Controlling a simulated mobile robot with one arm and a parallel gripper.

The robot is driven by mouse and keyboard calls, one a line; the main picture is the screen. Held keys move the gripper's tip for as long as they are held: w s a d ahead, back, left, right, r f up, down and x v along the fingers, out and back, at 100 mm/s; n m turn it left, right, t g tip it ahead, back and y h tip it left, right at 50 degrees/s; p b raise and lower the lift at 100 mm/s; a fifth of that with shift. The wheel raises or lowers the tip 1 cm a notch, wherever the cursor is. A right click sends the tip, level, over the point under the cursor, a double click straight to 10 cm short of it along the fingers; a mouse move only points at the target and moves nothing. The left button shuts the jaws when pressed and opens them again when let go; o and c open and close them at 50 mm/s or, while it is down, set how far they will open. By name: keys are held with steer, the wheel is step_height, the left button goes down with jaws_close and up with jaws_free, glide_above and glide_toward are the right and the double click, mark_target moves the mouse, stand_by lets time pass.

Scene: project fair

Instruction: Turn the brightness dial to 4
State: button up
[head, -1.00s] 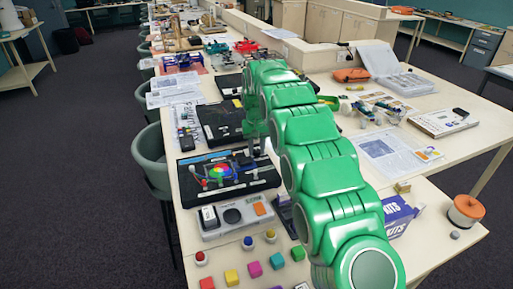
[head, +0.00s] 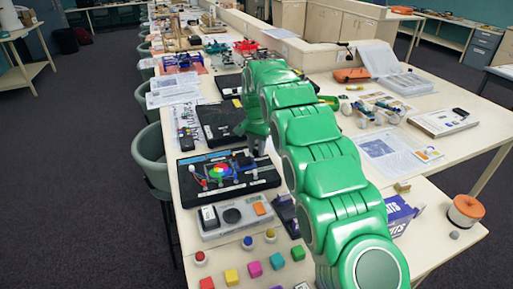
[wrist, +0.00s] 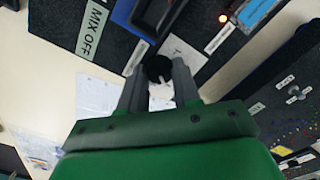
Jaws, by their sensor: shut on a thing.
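The brightness dial appears as a dark round knob (wrist: 158,72) in the wrist view, with a white card or scale under it. My gripper (wrist: 160,82) has one grey finger on each side of the knob and is shut on it. The numbers and the dial's setting cannot be read. The dial itself is hidden there by the gripper.
A "MIX OFF" label (wrist: 94,28) and a lit orange lamp (wrist: 223,17) show around the knob. Another black case (head: 222,122) stands behind the board. A grey tray (head: 235,216) and coloured blocks (head: 254,269) lie in front. My arm covers the table's middle.

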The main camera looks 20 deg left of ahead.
mark_target(257, 150)
steer(key=shift+m, duration=0.3)
steer(key=o, duration=1.1)
steer(key=shift+c, duration=0.2)
steer(key=shift+r, duration=0.1)
step_height(257, 150, up, 6)
steer(key=shift+w+r, duration=0.1)
steer(key=shift+r, duration=0.7)
